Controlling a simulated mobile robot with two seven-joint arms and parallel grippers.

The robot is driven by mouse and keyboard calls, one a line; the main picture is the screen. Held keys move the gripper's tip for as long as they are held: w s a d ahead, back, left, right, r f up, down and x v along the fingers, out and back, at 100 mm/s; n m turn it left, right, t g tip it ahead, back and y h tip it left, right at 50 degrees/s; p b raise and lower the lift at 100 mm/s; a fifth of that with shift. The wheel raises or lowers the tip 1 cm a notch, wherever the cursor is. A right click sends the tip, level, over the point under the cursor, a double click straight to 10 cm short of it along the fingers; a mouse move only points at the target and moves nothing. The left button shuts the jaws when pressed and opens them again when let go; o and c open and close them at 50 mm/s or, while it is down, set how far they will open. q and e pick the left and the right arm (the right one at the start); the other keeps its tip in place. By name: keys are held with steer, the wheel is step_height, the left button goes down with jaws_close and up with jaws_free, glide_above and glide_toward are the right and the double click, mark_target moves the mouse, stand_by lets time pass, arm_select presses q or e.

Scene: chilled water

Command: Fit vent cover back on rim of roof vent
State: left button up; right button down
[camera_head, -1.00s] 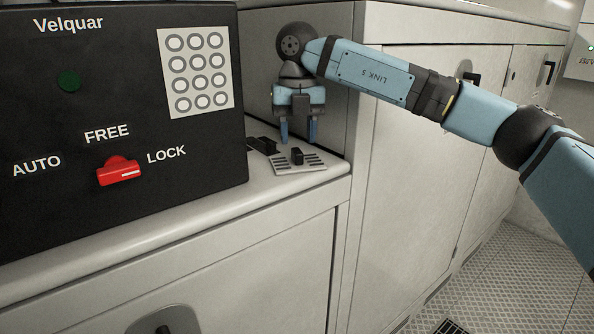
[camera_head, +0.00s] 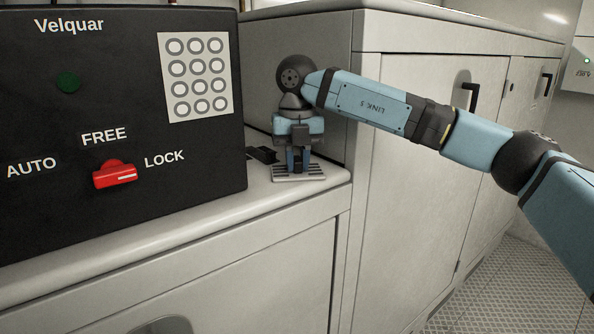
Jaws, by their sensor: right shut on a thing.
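The vent cover looks to be the small light slotted plate (camera_head: 314,174) lying flat on the counter, close to its right end. My right gripper (camera_head: 298,167) points down over it, with its fingers shut on the dark knob in the plate's middle. The knob is mostly hidden by the fingers. I cannot make out the roof vent or its rim in this view. My left gripper is not in view.
A black Velquar panel box (camera_head: 120,120) with a red switch (camera_head: 115,174) stands left of the gripper. A small black object (camera_head: 261,154) lies just left of the plate. A taller cabinet (camera_head: 420,70) rises behind and to the right.

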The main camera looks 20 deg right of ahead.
mark_target(297, 158)
steer(key=shift+w+r+p, duration=0.15)
steer(key=shift+r+p, duration=0.35)
steer(key=shift+r, duration=0.1)
steer(key=shift+r+p, duration=1.3)
steer(key=shift+r, duration=1.05)
